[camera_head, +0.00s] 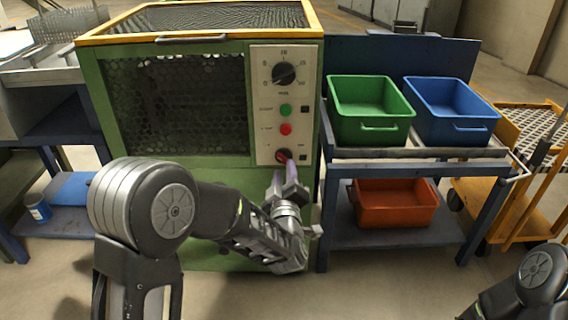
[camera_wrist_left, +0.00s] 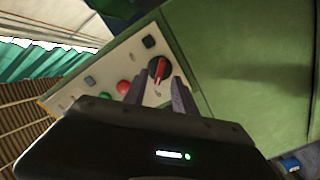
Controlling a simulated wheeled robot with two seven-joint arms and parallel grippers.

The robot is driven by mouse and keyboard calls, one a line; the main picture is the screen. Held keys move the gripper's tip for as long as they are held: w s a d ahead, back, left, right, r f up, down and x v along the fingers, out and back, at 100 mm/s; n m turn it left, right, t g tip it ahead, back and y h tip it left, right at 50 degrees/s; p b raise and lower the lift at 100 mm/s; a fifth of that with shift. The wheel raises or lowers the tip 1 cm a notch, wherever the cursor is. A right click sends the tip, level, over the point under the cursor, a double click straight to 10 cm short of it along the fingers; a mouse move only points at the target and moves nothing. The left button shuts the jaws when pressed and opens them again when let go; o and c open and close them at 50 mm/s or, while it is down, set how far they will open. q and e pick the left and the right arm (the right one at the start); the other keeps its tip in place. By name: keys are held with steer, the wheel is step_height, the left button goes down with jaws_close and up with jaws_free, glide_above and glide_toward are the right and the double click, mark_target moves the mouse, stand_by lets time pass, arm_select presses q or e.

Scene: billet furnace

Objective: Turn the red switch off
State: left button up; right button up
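The red switch (camera_head: 283,156) is a dark round knob with a red handle, low on the pale control panel (camera_head: 264,90) of the green furnace. It also shows in the left wrist view (camera_wrist_left: 158,70). My left gripper (camera_head: 288,168) is right in front of it, pointing at the panel. In the left wrist view its two fingers (camera_wrist_left: 156,90) stand apart, with the switch seen between and just beyond their tips; I cannot tell whether they touch it. The red handle looks tilted in the wrist view. The right gripper is not visible; only part of my right arm shows at lower right.
A green button (camera_head: 285,110), a red button (camera_head: 286,129) and a large black dial (camera_head: 284,73) sit above the switch. At right, a blue cart holds a green bin (camera_head: 370,108), a blue bin (camera_head: 450,109) and an orange bin (camera_head: 394,203). Open floor lies in front.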

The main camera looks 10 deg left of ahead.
arm_select(q)
steer(key=v, duration=0.3)
steer(key=shift+s+d, duration=0.1)
steer(key=shift+s, duration=0.25)
